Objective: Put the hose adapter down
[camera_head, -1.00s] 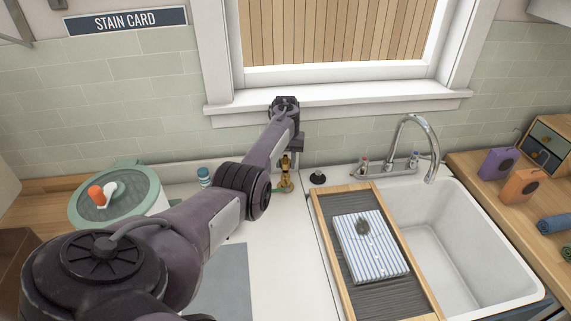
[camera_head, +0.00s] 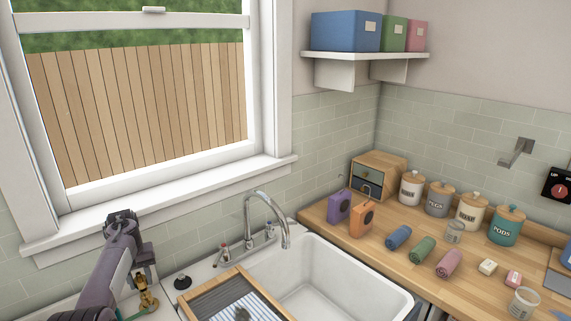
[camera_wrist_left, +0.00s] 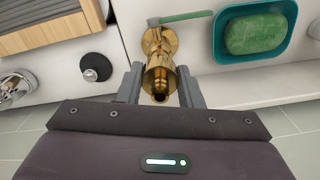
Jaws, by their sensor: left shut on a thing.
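The hose adapter is a brass, tube-like piece (camera_wrist_left: 160,78) between the two fingers of my left gripper (camera_wrist_left: 158,90) in the left wrist view. The left gripper is shut on it. In the head view, my left gripper (camera_head: 146,274) and the brass adapter (camera_head: 148,298) are at the lower left, below the window sill. Other brass parts and a green lever (camera_wrist_left: 183,17) show just beyond the adapter; I cannot tell whether they are joined to it. I cannot tell whether the adapter touches the counter. My right gripper is not in view.
A black knob (camera_head: 182,281) stands right of the gripper. Beyond it are a washboard (camera_head: 212,294) with striped cloth, the chrome faucet (camera_head: 284,225) and white sink (camera_head: 335,275). A teal dish (camera_wrist_left: 219,40) with green soap lies near the adapter. A wooden counter (camera_head: 405,278) holds jars and rolled towels.

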